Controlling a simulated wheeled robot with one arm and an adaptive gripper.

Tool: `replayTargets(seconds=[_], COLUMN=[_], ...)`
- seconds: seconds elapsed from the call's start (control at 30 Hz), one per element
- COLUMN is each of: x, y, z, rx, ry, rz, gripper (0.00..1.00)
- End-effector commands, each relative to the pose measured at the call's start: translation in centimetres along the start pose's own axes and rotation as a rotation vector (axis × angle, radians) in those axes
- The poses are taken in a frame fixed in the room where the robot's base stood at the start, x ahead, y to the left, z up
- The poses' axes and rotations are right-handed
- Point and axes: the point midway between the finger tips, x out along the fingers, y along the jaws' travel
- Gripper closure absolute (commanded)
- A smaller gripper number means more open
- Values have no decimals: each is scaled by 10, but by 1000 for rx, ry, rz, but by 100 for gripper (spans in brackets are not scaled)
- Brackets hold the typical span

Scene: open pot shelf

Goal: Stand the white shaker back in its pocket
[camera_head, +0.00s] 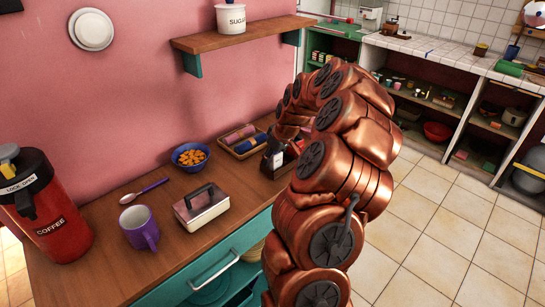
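My copper-coloured arm arches over the right part of the counter, and its end comes down near a dark reddish-brown holder (269,173) at the back right. A dark piece there seems to belong to my gripper (273,148), but my arm hides most of it and its fingers cannot be made out. A small white patch (278,160) shows just below the dark piece. It may be the white shaker, but it is too small to tell. The holder's pockets are mostly hidden behind my arm.
A tray with rolled cloths (246,153), a blue bowl of orange snacks (190,158), a silver lidded box (201,213), a purple mug (140,229), a spoon (144,191) and a red coffee flask (56,225) stand on the wooden counter. A shelf (240,34) hangs above.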

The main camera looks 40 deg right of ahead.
Motion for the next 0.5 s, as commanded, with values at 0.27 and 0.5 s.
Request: replayTargets(seconds=[0.27, 0.5], x=[0, 0], y=[0, 0], z=[0, 0], rx=[0, 0], ry=[-1, 0], rz=[0, 0], gripper=[26, 26])
